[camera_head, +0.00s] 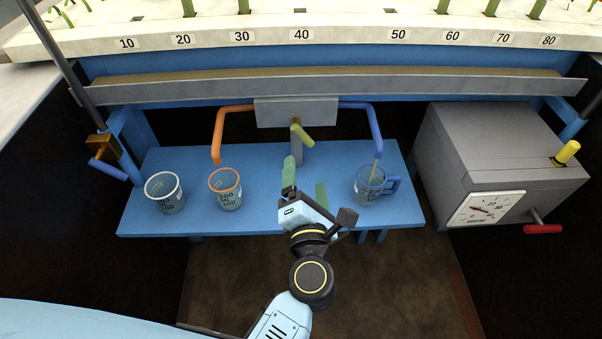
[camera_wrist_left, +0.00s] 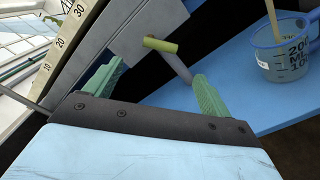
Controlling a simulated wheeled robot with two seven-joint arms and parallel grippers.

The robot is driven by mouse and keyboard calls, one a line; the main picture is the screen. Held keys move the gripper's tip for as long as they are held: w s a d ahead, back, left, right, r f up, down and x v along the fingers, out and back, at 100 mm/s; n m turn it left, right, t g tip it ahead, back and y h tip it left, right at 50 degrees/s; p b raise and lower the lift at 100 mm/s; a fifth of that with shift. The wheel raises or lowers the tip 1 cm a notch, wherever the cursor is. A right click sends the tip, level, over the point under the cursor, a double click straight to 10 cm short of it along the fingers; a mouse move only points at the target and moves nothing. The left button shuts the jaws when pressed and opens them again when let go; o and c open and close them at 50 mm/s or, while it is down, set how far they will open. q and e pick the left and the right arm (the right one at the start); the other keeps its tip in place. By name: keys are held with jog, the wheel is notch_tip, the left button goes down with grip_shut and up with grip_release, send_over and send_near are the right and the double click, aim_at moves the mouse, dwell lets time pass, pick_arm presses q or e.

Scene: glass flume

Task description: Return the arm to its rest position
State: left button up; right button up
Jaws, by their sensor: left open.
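My left gripper (camera_head: 306,188) is open, with its two green fingers apart and nothing between them. In the head view it is above the front part of the blue bench, between the orange-rimmed cup and the blue-handled jug. In the left wrist view the green fingertips (camera_wrist_left: 155,85) point toward the yellow-green valve handle (camera_wrist_left: 160,45), which lies beyond them. My right gripper is not in view.
The blue bench (camera_head: 262,205) holds a white-rimmed cup (camera_head: 166,194), an orange-rimmed cup (camera_head: 226,190) and a blue-handled jug (camera_head: 368,187). Orange (camera_head: 218,135) and blue (camera_head: 376,130) pipes hang above. A grey box with a dial (camera_head: 486,209) stands right. Floor in front is clear.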

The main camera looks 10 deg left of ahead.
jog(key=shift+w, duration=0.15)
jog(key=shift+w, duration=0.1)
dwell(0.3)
